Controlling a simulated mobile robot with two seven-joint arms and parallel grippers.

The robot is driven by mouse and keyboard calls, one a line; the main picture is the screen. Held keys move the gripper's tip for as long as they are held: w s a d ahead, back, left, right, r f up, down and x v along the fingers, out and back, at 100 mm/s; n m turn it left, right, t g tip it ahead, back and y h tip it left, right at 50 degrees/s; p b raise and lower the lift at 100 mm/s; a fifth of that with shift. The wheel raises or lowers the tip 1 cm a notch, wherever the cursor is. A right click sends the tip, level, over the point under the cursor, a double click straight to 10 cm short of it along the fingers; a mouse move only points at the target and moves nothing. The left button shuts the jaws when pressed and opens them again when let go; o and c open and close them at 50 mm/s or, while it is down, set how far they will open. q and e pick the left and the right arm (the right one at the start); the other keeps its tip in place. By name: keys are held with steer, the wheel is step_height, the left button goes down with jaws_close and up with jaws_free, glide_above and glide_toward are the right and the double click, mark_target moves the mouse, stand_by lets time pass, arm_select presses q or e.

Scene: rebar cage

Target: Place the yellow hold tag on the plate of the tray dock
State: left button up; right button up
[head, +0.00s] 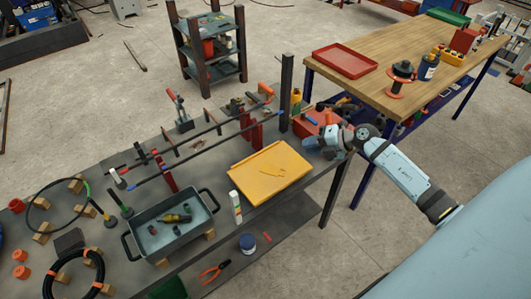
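A flat yellow tray (255,183) with a low rim lies near the right end of the grey bench. A small thin yellow piece (273,170) lies on it, close to its colour; I cannot tell for sure that it is the hold tag. I cannot make out a plate marked as the tray dock. My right gripper (318,143) is just beyond the tray's upper right corner, above the bench end near a red box. Its fingers are small and dark, so I cannot tell whether they are open or hold anything. My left gripper is not in view.
Rebar on red stands (168,177) and a dark post (286,92) rise behind. A wooden table (420,50) with a red tray (345,62) stands at upper right.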

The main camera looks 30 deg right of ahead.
steer(key=s+a+f+m+t, duration=0.1)
steer(key=s+a+m+t, duration=0.2)
steer(key=a+m, duration=0.25)
steer(key=s+a+f+m+t, duration=0.1)
steer(key=s+a+m+t, duration=0.1)
steer(key=a+m+t, duration=0.35)
steer(key=s+a+f+m+g+h, duration=0.4)
steer(key=s+a+f+m+g, duration=0.2)
steer(key=s+a+f+m, duration=0.4)
steer(key=s+a+m, duration=0.2)
steer(key=s+a, duration=0.1)
steer(key=a, duration=0.1)
steer(key=shift+s+f+g+h, duration=0.25)
steer(key=shift+s+g+h, duration=0.1)
steer(key=shift+h, duration=0.05)
steer(key=shift+a, duration=0.1)
